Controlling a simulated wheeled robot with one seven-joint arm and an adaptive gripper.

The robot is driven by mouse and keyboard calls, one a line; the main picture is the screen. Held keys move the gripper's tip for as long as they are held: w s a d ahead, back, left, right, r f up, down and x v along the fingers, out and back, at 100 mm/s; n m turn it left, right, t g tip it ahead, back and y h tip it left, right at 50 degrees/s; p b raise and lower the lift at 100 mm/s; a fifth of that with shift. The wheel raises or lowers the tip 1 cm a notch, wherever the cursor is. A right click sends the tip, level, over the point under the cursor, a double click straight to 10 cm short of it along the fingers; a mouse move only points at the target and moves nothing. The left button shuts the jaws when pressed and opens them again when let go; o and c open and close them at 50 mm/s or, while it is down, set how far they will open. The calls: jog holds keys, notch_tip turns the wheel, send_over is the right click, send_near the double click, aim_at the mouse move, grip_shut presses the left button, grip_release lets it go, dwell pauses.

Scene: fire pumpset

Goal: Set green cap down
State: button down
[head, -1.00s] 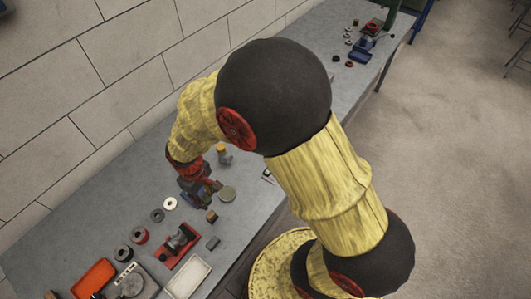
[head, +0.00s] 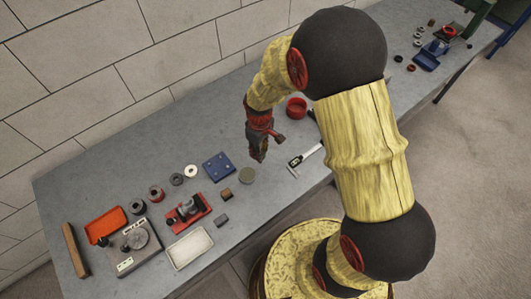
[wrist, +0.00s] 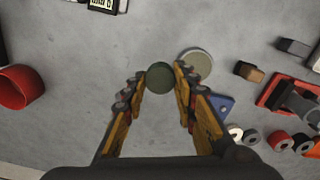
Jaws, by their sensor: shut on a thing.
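The green cap (wrist: 159,77) is a dark green round piece between my fingertips in the wrist view. My gripper (head: 258,157) is shut on it, with a finger on each side; in the wrist view the fingertips (wrist: 158,80) point away from the camera. In the head view the cap cannot be made out at the fingers. The gripper hangs over the grey bench (head: 120,178), just beyond a tan round disc (head: 246,175). The disc lies right beside the right fingertip in the wrist view (wrist: 199,62). The cap's height above the bench is hard to tell.
A blue plate (head: 218,166), a small brown block (head: 226,195) and a red fixture (head: 188,210) lie left. Bare bench shows between the gripper and the red bowl.

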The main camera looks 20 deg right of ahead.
jog(key=w+d+f, duration=0.1)
jog(key=f, duration=0.1)
jog(key=w+d+f, duration=0.1)
jog(key=w+f+b, duration=0.1)
jog(key=f, duration=0.1)
jog(key=shift+w+d+f, duration=0.3)
jog(key=shift+d, duration=0.1)
jog(key=shift+w+d+f+b, duration=0.1)
jog(key=shift+f+b, duration=0.1)
jog(key=shift+f, duration=0.65)
jog(key=shift+w+d+f+b, duration=0.1)
jog(key=shift+f+b, duration=0.05)
jog(key=shift+f, duration=0.7)
jog(key=shift+f, duration=0.2)
jog(key=c, duration=1.5)
grip_release()
jog(key=shift+c, duration=0.2)
jog(key=shift+o, duration=0.6)
